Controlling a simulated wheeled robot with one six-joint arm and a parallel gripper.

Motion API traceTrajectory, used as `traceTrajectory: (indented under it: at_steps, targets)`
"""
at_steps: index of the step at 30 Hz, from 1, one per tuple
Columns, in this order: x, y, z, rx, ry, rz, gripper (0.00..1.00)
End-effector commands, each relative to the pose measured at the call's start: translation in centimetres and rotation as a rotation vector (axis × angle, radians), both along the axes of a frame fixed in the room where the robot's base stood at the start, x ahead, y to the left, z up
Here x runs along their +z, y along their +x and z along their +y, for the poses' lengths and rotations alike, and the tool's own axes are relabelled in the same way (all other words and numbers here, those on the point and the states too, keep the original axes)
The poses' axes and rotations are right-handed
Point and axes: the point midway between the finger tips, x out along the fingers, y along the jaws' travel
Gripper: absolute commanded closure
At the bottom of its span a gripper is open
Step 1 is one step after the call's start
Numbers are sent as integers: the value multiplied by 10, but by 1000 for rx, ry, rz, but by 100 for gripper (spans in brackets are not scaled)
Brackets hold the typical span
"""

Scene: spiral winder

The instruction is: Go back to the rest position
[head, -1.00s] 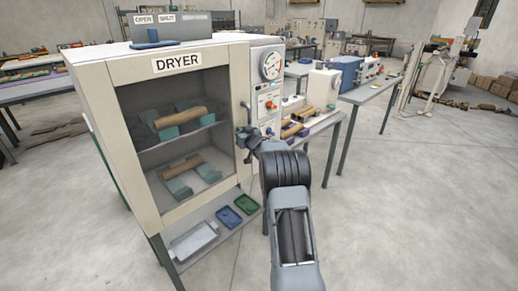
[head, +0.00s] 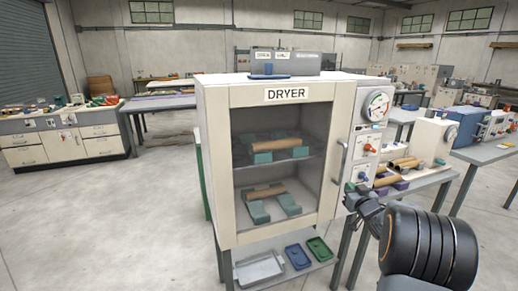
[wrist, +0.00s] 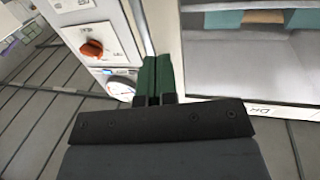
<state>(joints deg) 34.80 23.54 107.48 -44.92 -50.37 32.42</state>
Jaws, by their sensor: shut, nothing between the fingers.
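My gripper (head: 353,197) is shut and empty, in front of the lower right side of the dryer (head: 224,170), just below the door handle (head: 338,165). In the wrist view its two green fingertips (wrist: 155,78) are together, between the control panel and the door window. I cannot tell whether they touch the dryer. The dryer door is shut. Behind its glass, a brown tube (head: 274,145) lies on teal supports on the upper shelf and another tube (head: 264,191) lies on the lower one.
A control panel (head: 367,144) with a gauge and knobs is right of the door. A table (head: 420,181) with brown tubes stands to the right. A metal tray (head: 260,268) and two small trays lie on the shelf below. The floor at left is clear.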

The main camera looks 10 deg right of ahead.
Motion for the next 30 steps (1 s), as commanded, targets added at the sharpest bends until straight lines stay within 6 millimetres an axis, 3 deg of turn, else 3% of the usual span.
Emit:
traceTrajectory:
  at_steps: [2, 5, 6, 8, 10, 14, 18, 22, 26, 30]
  targets:
    - [-9, -1, -7, -38, -39, 54, 100]
    - [-43, -11, -25, -151, -51, 211, 100]
    - [-61, -21, -32, -206, -47, 301, 100]
    - [-79, -41, -37, -289, -39, 439, 100]
    - [-92, -68, -27, -355, -26, 608, 100]
    - [-99, -125, 23, -395, 16, 907, 100]
    - [-89, -193, 105, -317, 69, 1190, 100]
    - [-74, -249, 173, -189, 96, 1343, 100]
    - [-58, -283, 218, -83, 97, 1375, 100]
    - [-41, -292, 242, -13, 61, 1308, 100]
